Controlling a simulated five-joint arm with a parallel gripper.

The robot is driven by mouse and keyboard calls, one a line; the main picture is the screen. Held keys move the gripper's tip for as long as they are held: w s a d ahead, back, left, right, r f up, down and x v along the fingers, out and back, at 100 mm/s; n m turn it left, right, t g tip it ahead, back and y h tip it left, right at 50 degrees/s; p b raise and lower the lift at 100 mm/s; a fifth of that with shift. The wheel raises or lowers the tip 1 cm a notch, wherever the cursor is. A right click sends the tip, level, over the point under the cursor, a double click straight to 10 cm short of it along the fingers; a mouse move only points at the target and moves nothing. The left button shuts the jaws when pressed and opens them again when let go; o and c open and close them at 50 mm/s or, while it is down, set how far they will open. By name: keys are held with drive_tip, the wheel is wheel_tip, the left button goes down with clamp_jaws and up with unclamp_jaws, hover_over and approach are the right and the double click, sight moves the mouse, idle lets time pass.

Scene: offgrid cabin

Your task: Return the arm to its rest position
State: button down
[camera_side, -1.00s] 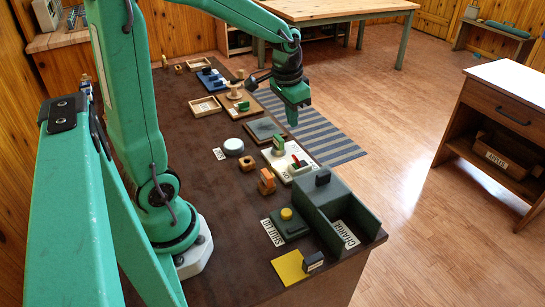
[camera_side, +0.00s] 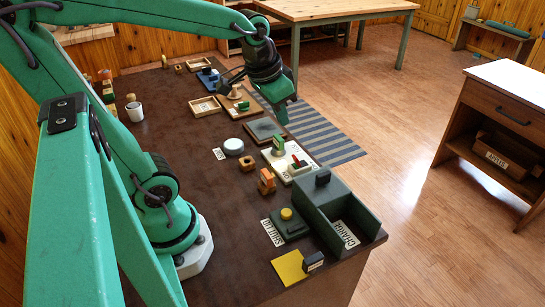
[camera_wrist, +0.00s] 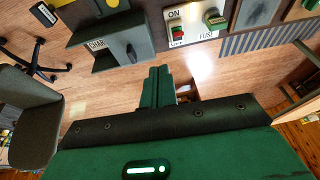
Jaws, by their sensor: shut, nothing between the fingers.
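My gripper (camera_side: 284,112) is raised over the far edge of the dark workbench (camera_side: 200,190) in the side view, near the dark square pad (camera_side: 265,128). Its green fingers (camera_wrist: 157,86) are together in the wrist view, with nothing between them. My arm reaches from the base at the bench's near side, bent at the elbow, with the forearm stretched toward the upper right. The gripper appears clear of the things on the bench.
A grey charger dock (camera_side: 340,215), a yellow-button shutoff box (camera_side: 287,220) and a white switch plate (camera_side: 290,163) stand on the bench. A round white disc (camera_side: 233,146), wooden trays (camera_side: 204,107) and a white cup (camera_side: 134,111) are also there. A chair (camera_wrist: 30,120) shows in the wrist view.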

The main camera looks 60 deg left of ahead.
drive_tip(key=s+d+r+t, duration=0.1)
drive_tip(key=s+d, duration=0.2)
drive_tip(key=s, duration=0.3)
drive_tip(key=shift+s+d+r+t, duration=0.25)
drive_tip(key=shift+r+t, duration=0.05)
drive_tip(key=shift+t, duration=0.1)
idle(0.8)
